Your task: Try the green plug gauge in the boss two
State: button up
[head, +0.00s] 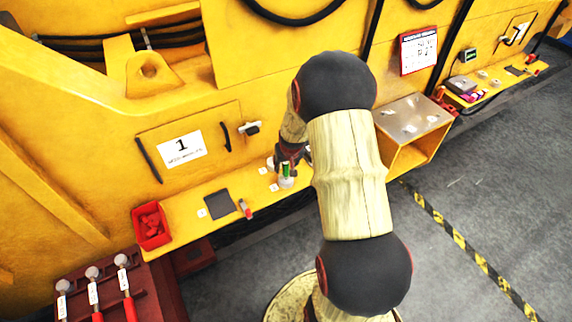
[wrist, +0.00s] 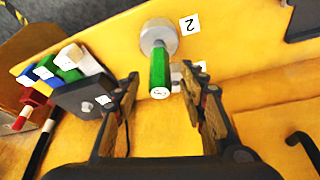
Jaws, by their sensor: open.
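The green plug gauge (wrist: 160,72) stands in a round grey metal boss (wrist: 157,33) beside a white label marked 2 (wrist: 189,24) in the wrist view. Its lower end is hidden, so I cannot tell how deep it sits. In the head view the green gauge (head: 286,169) shows above the boss (head: 286,183) on the yellow ledge. My gripper (wrist: 164,88) is open, with one finger on each side of the gauge's near end and a visible gap to both. My gripper is mostly hidden behind my arm in the head view.
A dark rack (wrist: 85,98) with green, blue, white and red pieces is left of my gripper. On the ledge are a dark pad (head: 219,205) and a red bin (head: 151,226). A yellow open box (head: 411,127) stands right of my arm. Hammers (head: 94,285) lie at lower left.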

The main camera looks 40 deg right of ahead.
jog(key=shift+r, duration=0.15)
jog(key=w+d+p+v, duration=0.1)
jog(key=p+v, duration=0.2)
jog(key=v, duration=0.8)
jog(key=w+d+r+p+v, duration=0.1)
jog(key=p+v, duration=0.3)
jog(key=v, duration=0.8)
jog(key=shift+w+r, duration=0.25)
jog(key=shift+w, duration=0.5)
dwell(0.8)
